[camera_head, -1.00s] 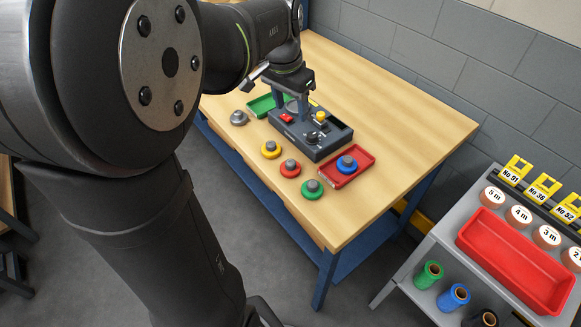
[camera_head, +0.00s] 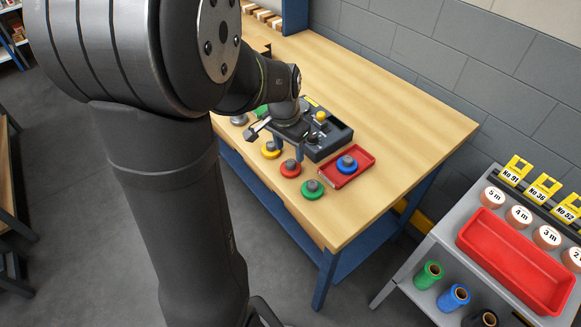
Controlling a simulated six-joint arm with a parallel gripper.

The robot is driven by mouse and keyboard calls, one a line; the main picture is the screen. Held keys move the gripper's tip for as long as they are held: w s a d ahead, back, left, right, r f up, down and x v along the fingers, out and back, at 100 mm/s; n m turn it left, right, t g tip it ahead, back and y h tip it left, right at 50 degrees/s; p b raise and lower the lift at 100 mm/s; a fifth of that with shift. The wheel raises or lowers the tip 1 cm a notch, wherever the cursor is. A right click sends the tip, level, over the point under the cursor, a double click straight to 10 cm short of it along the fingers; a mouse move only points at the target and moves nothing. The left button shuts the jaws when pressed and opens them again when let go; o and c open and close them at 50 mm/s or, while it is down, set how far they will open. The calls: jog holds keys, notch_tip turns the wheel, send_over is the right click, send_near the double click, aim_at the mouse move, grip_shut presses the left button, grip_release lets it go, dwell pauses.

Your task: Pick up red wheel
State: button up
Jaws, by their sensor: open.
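The red wheel (camera_head: 290,168), with a grey hub on top, lies flat on the wooden table (camera_head: 400,110) near its front edge. It sits between a yellow wheel (camera_head: 271,149) and a green wheel (camera_head: 312,189). My gripper (camera_head: 289,152) points down above and just behind the red wheel, in front of the dark stacker unit. Its jaws are open, and I see nothing between them. The fingertips are small here, and I cannot tell their exact height over the table.
A blue wheel (camera_head: 347,163) rests in a red tray (camera_head: 364,160) to the right. The dark unit (camera_head: 333,137) with a yellow knob stands behind my gripper. A grey wheel (camera_head: 239,119) lies at the left. The table's right part is clear. A grey shelf holds a red bin (camera_head: 515,262).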

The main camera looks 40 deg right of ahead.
aim_at(291, 162)
jog(key=shift+d+f, duration=0.15)
jog(key=shift+f, duration=2.2)
jog(key=c, duration=1.1)
jog(key=shift+r, duration=0.1)
